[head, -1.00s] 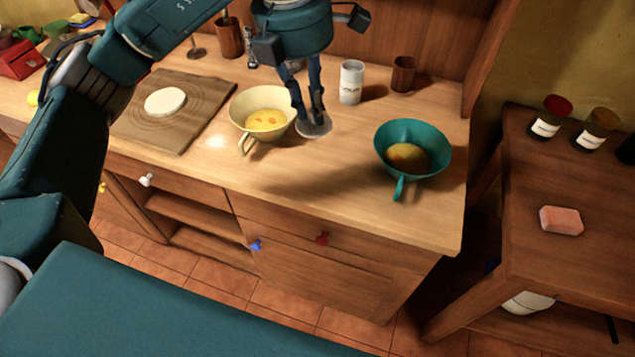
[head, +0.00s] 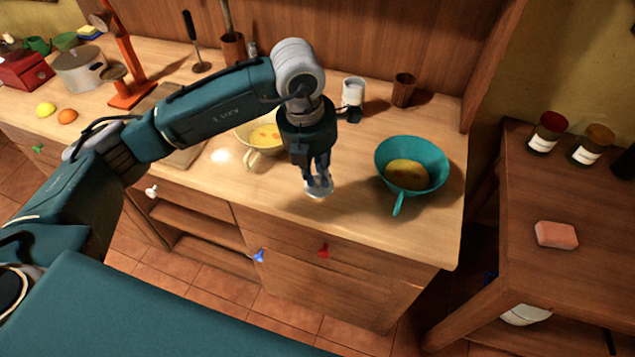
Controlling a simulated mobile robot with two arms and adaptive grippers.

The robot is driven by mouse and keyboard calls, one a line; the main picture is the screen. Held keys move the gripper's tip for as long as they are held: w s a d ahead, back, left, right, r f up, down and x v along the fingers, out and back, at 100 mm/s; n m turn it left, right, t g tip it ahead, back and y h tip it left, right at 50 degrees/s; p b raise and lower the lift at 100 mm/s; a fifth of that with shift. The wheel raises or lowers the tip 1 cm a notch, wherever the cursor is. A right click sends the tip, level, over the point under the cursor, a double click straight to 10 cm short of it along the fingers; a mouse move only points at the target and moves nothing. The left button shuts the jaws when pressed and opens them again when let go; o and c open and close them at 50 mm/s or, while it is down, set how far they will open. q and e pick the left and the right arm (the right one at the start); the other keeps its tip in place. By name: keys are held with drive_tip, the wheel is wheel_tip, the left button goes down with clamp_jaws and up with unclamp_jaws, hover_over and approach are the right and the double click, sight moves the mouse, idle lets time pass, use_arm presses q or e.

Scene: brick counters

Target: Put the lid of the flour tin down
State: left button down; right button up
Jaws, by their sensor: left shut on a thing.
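My left gripper (head: 318,182) points down over the front part of the counter, between the cream bowl and the teal bowl. It is shut on a pale round lid (head: 319,192), whose top is partly hidden by the fingers. The lid is low and looks roughly level; I cannot tell if it touches the counter. The white flour tin (head: 353,90) stands upright at the back of the counter, behind the gripper, with its lower part partly covered by my arm. My right gripper is not in view.
The teal bowl (head: 424,158) stands right of the lid, the cream bowl (head: 245,133) to its left, partly behind my arm. A brown cup (head: 403,90) stands beside the tin. The wooden counter (head: 355,215) is bare around the lid and towards its front edge.

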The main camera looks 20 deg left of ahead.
sight(317, 185)
use_arm(q)
wheel_tip(317, 185, down, 4)
drive_tip(key=shift+f+p, duration=0.1)
drive_tip(key=shift+p, duration=0.35)
drive_tip(key=shift+f, duration=0.35)
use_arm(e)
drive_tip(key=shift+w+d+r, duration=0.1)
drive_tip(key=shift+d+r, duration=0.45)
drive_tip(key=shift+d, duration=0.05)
use_arm(q)
drive_tip(key=shift+f, duration=0.15)
drive_tip(key=c, duration=1.6)
unclamp_jaws()
drive_tip(key=shift+c, duration=0.2)
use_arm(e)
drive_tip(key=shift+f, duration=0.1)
